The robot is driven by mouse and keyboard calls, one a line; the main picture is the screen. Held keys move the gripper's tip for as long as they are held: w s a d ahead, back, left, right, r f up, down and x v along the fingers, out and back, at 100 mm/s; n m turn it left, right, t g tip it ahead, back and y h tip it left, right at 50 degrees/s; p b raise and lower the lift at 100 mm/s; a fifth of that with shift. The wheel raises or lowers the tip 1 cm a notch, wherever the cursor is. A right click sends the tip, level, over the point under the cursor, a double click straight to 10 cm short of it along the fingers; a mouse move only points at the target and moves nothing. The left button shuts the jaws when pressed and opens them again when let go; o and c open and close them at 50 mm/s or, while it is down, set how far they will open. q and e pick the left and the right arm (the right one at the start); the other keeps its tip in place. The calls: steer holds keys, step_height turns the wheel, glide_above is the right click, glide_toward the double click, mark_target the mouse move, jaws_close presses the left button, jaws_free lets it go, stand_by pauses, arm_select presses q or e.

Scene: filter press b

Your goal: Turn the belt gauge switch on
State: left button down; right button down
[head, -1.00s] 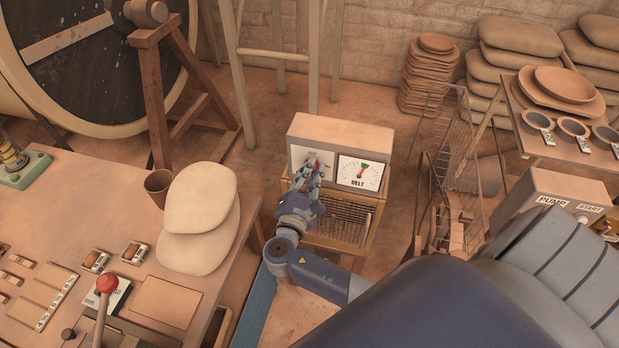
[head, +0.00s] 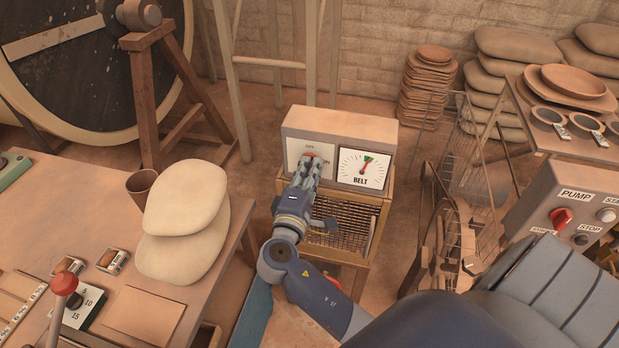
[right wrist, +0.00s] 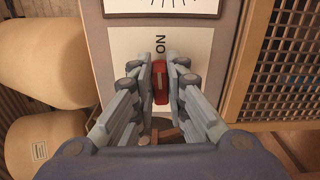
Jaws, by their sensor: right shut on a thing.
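In the right wrist view the knob's long side runs towards the ON label (right wrist: 160,45). In the head view the fingers partly hide the knob. My left gripper is out of view.
A mesh-sided wooden stand (head: 342,228) carries the box. At left a bench (head: 75,210) holds two pale sacks (head: 185,220) and a red-topped lever (head: 64,284).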

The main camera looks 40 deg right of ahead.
steer(key=shift+f+m+b, duration=0.2)
steer(key=shift+m+b, duration=0.15)
steer(key=shift+m, duration=0.15)
steer(key=c, duration=1.6)
jaws_free()
steer(key=shift+s+r, duration=0.1)
steer(key=v, duration=1.2)
